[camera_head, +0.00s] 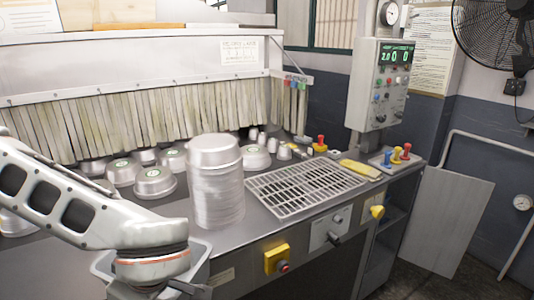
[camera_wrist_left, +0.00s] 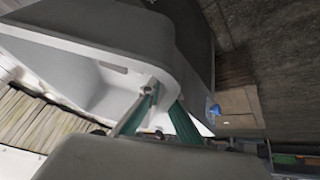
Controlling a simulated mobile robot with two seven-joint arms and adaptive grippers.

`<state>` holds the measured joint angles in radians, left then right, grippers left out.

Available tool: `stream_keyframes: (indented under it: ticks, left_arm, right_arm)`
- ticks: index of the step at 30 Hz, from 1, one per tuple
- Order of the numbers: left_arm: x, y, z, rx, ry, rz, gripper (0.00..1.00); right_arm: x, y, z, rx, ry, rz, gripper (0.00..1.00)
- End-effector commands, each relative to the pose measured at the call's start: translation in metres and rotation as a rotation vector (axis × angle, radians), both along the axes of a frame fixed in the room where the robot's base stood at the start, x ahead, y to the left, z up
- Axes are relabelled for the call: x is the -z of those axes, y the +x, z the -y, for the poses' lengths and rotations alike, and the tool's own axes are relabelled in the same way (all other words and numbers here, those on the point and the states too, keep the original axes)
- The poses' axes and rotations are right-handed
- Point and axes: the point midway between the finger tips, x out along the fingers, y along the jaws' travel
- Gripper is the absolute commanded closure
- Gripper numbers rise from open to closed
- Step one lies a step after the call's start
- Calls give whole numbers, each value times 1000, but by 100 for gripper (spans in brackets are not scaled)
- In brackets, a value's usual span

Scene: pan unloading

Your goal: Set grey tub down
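The grey tub (camera_head: 204,252) shows at the bottom of the head view, at the counter's front edge, partly covered by my left arm. I cannot tell whether anything supports it. In the left wrist view the tub (camera_wrist_left: 105,28) fills the upper left, tilted in the picture, with part of its pale inside showing. My left gripper (camera_wrist_left: 163,108) has teal-padded fingers on either side of the tub's wall, and looks shut on it. In the head view its fingers are mostly hidden behind my wrist. My right gripper is in neither view.
A tall stack of metal pans (camera_head: 217,185) stands on the counter close to the tub. Several round pans (camera_head: 154,183) lie behind it, before a strip curtain (camera_head: 120,120). A metal grate (camera_head: 305,188) is to the right. A yellow button box (camera_head: 277,259) is on the counter's front.

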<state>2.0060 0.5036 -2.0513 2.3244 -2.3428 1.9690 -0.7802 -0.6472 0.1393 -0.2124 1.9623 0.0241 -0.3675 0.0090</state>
Motion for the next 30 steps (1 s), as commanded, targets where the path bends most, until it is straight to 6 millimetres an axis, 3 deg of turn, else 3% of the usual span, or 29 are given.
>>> stream_keyframes:
  ticks: [4,9,30]
  left_arm:
    - [5,29,-5,191,12,8,100]
    - [9,49,-7,349,28,11,100]
    - [11,54,-5,403,33,8,100]
  right_arm:
    - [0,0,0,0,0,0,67]
    - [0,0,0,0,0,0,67]
    - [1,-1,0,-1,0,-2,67]
